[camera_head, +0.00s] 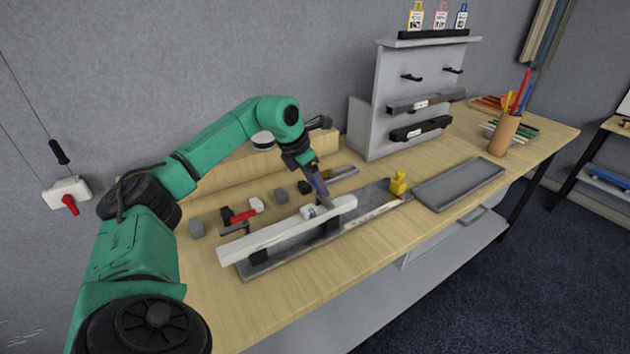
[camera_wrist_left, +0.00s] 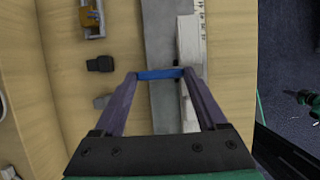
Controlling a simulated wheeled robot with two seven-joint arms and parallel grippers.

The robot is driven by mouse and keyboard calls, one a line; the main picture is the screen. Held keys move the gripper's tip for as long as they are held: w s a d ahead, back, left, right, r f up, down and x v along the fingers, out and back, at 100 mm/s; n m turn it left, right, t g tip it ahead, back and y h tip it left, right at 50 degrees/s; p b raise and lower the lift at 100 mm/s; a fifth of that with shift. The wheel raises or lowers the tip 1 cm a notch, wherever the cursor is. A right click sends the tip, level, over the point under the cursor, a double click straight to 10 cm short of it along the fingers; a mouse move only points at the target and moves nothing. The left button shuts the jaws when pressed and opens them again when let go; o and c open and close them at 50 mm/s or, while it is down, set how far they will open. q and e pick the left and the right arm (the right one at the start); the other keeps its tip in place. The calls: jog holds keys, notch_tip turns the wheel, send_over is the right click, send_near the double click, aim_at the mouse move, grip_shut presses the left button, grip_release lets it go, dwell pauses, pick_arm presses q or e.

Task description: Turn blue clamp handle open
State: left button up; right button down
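My left gripper (camera_head: 319,198) reaches down over the grey plate (camera_head: 375,191), near the far side of the white bar (camera_head: 285,231). The gripper hides the handle in the head view. A pale clamp part (camera_head: 308,212) shows just below the fingers.
A red-handled clamp (camera_head: 243,215) and several small blocks lie behind the bar. An empty grey tray (camera_head: 460,184), a grey rack (camera_head: 385,105) and a pencil cup (camera_head: 504,134) are further right. The front table strip is clear.

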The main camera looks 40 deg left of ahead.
pick_arm(q)
jog(key=shift+c, duration=1.3)
jog(key=shift+r+n, duration=0.1)
jog(key=shift+n, duration=0.2)
jog(key=n+y+p, duration=0.1)
jog(key=n+p, duration=0.1)
jog(key=n, duration=0.1)
jog(key=shift+d+r, duration=0.1)
jog(key=shift+d, duration=0.1)
jog(key=n+y+p, duration=0.1)
jog(key=n, duration=0.3)
jog(key=shift+w+d+y, duration=0.1)
jog(key=shift+d+y, duration=0.05)
jog(key=shift+y, duration=0.25)
jog(key=n+y, duration=0.1)
jog(key=n, duration=0.1)
jog(key=n+g+p, duration=0.1)
jog(key=n, duration=0.2)
jog(key=shift+w+d+y, duration=0.15)
jog(key=shift+d+y, duration=0.05)
jog(key=shift+y, duration=0.2)
jog(key=shift+w+n+g+y+p, duration=0.1)
jog(key=shift+n+g+y+p, duration=0.25)
jog(key=shift+n, duration=1.05)
jog(key=shift+w+n+g+y, duration=0.15)
jog(key=shift+n+g, duration=0.4)
jog(key=shift+n, duration=0.85)
jog(key=shift+s, duration=0.1)
